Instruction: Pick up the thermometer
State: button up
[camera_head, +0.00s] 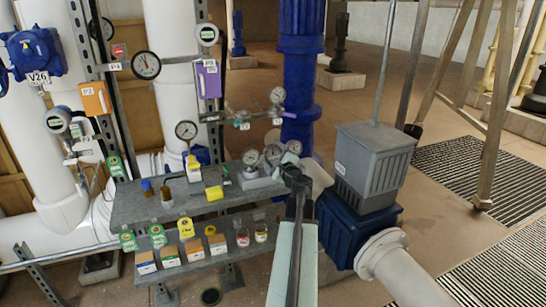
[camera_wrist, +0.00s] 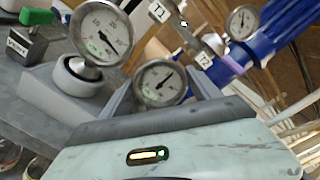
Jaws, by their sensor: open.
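Several round white dial gauges stand near the right end of the upper grey shelf; I cannot tell which is the thermometer. One dial (camera_head: 250,157) is left of another dial (camera_head: 272,152), and a third (camera_head: 294,147) is just behind my gripper (camera_head: 297,176). In the wrist view, one dial (camera_wrist: 100,32) stands on a round pale base (camera_wrist: 84,75). Another dial (camera_wrist: 160,83) appears between the two grey fingers of my gripper (camera_wrist: 162,92). My gripper is open; whether it touches this dial cannot be told. The dial's lower part is hidden by my gripper.
The lower shelf holds small boxes and jars. A blue pipe (camera_head: 300,70) and a grey-and-blue actuator (camera_head: 372,165) stand close to my arm. Tags T1 (camera_wrist: 158,11) and T2 (camera_wrist: 205,60) hang behind.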

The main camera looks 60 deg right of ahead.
jog(key=x, duration=0.5)
jog(key=c, duration=0.9)
notch_tip(320, 180, up, 10)
jog(key=p, duration=1)
jog(key=shift+c, duration=0.2)
jog(key=o, duration=0.5)
jog(key=shift+c, duration=1.5)
jog(key=shift+a, duration=0.15)
